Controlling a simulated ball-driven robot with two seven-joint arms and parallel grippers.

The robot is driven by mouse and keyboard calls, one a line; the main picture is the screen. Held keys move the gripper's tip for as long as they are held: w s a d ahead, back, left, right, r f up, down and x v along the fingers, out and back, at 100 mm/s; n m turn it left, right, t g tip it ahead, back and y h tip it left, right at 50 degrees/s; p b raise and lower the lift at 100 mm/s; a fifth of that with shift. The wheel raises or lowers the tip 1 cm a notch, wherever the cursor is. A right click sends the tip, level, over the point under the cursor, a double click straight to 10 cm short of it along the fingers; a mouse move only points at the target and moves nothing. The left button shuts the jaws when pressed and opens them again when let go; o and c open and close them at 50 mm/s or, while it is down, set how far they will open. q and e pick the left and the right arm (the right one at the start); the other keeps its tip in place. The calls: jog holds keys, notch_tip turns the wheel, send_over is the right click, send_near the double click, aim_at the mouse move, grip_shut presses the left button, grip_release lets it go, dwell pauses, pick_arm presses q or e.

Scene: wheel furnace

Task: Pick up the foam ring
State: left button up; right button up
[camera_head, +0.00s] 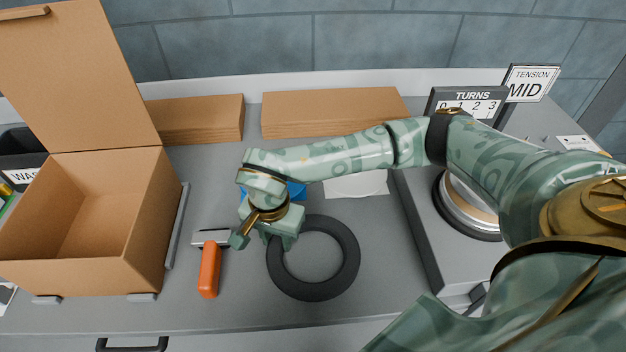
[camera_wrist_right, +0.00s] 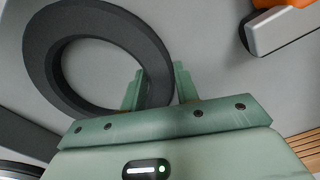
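The foam ring (camera_head: 343,282) is a thick dark grey ring lying flat on the grey bench, right of the orange-handled tool. It also shows in the right wrist view (camera_wrist_right: 52,50). My right gripper (camera_head: 284,238) points down at the ring's upper left edge in the head view. In the right wrist view its two fingers (camera_wrist_right: 160,85) stand apart, one on the hole side and one on the outer side, with the ring's band between them. Firm contact cannot be made out. My left gripper is not in view.
An orange-handled tool (camera_head: 209,272) lies close left of my right gripper. An open cardboard box (camera_head: 140,240) stands further left. A blue thing (camera_head: 297,190) is partly hidden behind my right arm. A grey machine (camera_head: 440,250) stands right of the ring.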

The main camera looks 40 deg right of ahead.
jog(key=c, duration=0.4)
jog(key=shift+r, duration=0.15)
jog(key=shift+r, duration=0.35)
notch_tip(320, 180, up, 3)
jog(key=shift+f+p, duration=0.15)
jog(key=shift+p, duration=0.65)
jog(key=s+a+r+p, duration=0.1)
jog(key=s+a+r, duration=0.2)
jog(key=s+a+r+p, duration=0.1)
jog(key=s+a+r, duration=0.2)
jog(key=s, duration=0.1)
jog(key=s+a+r+p, duration=0.1)
jog(key=s+a+r, duration=0.1)
jog(key=s+r, duration=0.1)
jog(key=shift+s+a+r, duration=0.15)
jog(key=shift+s+a, duration=0.25)
jog(key=shift+s, duration=0.1)
